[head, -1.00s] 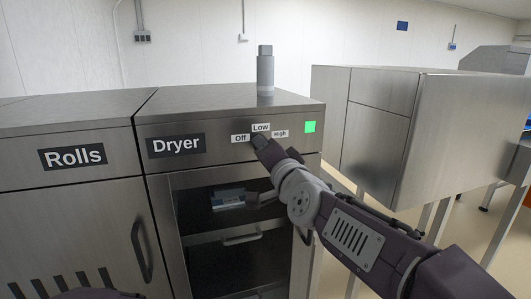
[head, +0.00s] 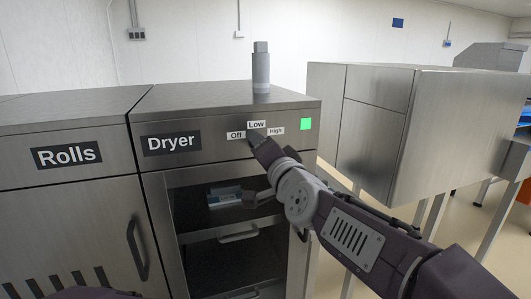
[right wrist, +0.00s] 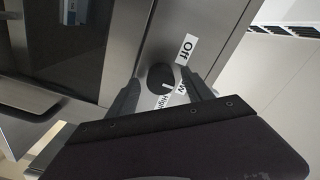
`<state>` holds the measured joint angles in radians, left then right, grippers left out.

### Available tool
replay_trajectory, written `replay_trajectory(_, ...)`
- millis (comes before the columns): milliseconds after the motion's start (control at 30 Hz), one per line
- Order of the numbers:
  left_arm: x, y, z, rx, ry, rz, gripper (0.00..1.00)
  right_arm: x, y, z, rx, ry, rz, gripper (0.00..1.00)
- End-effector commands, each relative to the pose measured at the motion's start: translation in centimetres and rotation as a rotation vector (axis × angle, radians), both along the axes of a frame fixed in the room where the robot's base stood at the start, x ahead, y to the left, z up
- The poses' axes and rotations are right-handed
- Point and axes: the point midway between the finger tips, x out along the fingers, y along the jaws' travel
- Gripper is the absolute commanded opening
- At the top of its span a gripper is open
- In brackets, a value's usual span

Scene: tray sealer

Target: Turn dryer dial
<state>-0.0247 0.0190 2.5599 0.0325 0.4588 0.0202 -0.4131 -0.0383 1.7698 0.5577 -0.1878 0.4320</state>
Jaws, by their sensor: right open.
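The dryer (head: 290,165) is a steel cabinet with a "Dryer" label and "Off", "Low" and "High" labels on its front panel. In the head view my right gripper (head: 256,139) is at the panel just below these labels and hides most of the dial. In the right wrist view the dial (right wrist: 159,76) is a dark round knob between the "Off" and "High" labels. The open fingers of my right gripper (right wrist: 163,96) are on either side of it; I cannot tell whether they touch it. My left gripper is out of view.
A grey cylinder (head: 261,68) stands on the dryer top. The "Rolls" cabinet (head: 60,180) adjoins on the left. A steel machine (head: 420,130) stands to the right.

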Motion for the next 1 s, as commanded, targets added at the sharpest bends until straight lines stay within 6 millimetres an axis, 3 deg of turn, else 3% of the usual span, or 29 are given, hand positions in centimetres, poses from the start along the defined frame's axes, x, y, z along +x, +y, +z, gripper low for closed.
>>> replay_trajectory(267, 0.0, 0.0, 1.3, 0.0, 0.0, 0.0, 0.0, -6.1, -2.0, 0.5, 0.003, -0.002, 0.001, 0.59)
replay_trajectory(333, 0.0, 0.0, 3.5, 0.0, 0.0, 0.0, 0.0, -6.6, -2.2, 1.0, -0.004, 0.004, -0.005, 0.59)
replay_trajectory(433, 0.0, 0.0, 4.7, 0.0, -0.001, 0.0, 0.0, -7.3, -2.5, 0.7, -0.004, 0.003, -0.004, 0.59)
replay_trajectory(867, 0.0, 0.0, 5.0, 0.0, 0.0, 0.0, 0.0, -8.0, -2.6, -0.1, -0.001, 0.002, -0.001, 0.59)
replay_trajectory(967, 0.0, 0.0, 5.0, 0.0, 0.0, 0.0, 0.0, -7.0, -4.3, -0.7, -0.007, 0.015, -0.044, 0.59)
replay_trajectory(1000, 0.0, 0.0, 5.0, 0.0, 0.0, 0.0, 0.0, -6.0, -5.7, -2.0, -0.018, 0.04, -0.082, 0.59)
